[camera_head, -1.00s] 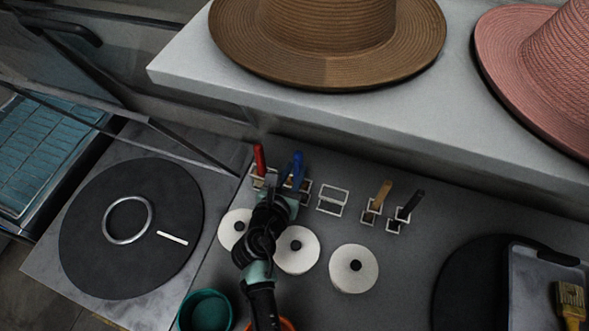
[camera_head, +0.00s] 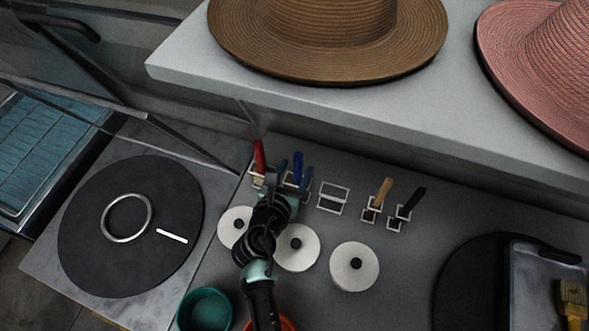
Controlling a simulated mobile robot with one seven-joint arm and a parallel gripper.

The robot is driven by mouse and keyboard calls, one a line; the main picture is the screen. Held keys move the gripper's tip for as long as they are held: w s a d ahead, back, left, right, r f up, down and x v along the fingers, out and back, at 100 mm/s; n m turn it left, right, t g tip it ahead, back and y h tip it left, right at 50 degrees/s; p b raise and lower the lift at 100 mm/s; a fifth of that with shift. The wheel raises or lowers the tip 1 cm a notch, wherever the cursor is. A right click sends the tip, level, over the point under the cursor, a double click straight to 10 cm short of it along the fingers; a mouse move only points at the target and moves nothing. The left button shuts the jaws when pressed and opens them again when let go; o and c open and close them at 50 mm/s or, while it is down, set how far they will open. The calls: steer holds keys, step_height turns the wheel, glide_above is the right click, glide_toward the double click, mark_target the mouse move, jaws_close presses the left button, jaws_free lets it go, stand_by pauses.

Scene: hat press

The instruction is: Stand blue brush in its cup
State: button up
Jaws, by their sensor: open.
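The blue brush (camera_head: 298,164) stands nearly upright with its handle up, at a white wire-frame cup (camera_head: 306,192) in the row along the back of the counter. My gripper (camera_head: 294,172) is open, with one finger on each side of the blue handle. My wrist hides the lower part of the brush and most of its cup, so I cannot see how deep the brush sits.
A red-handled brush (camera_head: 260,156) stands close on the left. To the right are an empty wire cup (camera_head: 333,199), a tan-handled brush (camera_head: 383,190) and a black-handled one (camera_head: 411,201). White knobbed discs (camera_head: 354,268) lie in front. A shelf with hats (camera_head: 330,70) overhangs behind.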

steer(key=shift+s, duration=0.1)
steer(key=b+v, duration=0.1)
steer(key=v, duration=1.1)
steer(key=shift+s+r, duration=0.2)
steer(key=shift+s, duration=0.15)
steer(key=shift+a, duration=0.1)
